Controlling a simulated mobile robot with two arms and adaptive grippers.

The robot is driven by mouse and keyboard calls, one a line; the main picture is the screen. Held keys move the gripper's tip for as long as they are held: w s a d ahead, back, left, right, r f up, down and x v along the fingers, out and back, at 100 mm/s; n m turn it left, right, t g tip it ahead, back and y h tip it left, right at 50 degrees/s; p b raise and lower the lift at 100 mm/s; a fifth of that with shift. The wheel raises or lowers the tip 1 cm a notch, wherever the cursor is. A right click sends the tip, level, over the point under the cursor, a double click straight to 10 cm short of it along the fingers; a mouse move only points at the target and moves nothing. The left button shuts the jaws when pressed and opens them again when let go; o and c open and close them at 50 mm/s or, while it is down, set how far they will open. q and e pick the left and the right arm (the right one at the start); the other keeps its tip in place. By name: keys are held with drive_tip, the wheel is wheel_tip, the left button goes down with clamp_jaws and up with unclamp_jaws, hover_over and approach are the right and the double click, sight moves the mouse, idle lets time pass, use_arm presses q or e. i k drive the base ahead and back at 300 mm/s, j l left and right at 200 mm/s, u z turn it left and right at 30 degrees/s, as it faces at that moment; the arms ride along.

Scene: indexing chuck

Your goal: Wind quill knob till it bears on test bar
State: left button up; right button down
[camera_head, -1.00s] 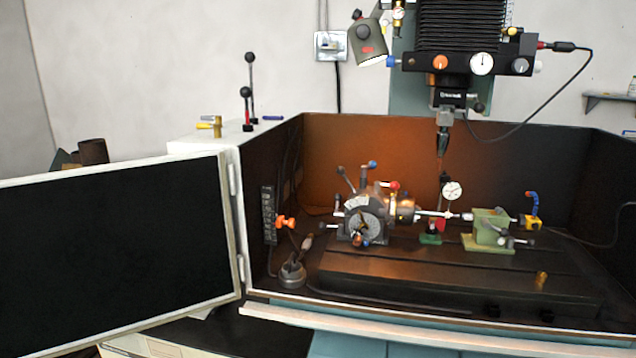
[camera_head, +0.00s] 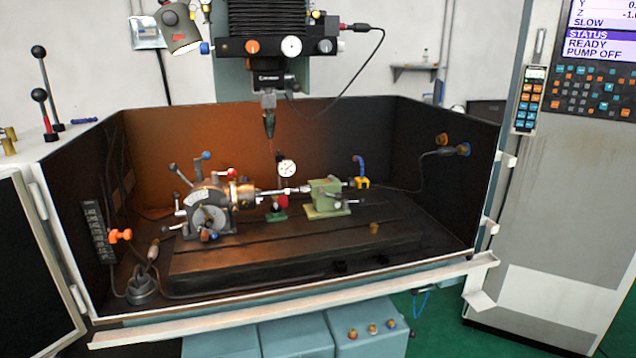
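The indexing chuck (camera_head: 208,212) stands on the left part of the dark machine table (camera_head: 200,258). A thin, light test bar (camera_head: 271,192) runs from it to the right. The green tailstock (camera_head: 325,195) stands at the bar's right end, with a small knob or handle on its right side; which part is the quill knob is too small to tell. I cannot tell whether the quill tip touches the bar. A dial gauge (camera_head: 287,168) stands behind the bar. Neither gripper is in view.
The machine head with spindle (camera_head: 268,110) hangs above the bar. Tank walls surround the table, with a white front rim (camera_head: 300,300). An open door (camera_head: 35,265) is at the left. A control cabinet (camera_head: 565,200) is at the right. A small brass piece (camera_head: 374,228) sits on the table.

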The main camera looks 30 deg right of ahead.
sight(350, 184)
drive_tip(key=k+l+z, duration=0.15)
drive_tip(key=z, duration=0.3)
drive_tip(key=k+l+z, duration=0.3)
drive_tip(key=z, duration=0.15)
drive_tip(key=i+l+u, duration=0.1)
drive_tip(key=i+u, duration=0.4)
drive_tip(key=i, duration=0.3)
drive_tip(key=z, duration=0.55)
drive_tip(key=l+u, duration=0.3)
drive_tip(key=l, duration=0.5)
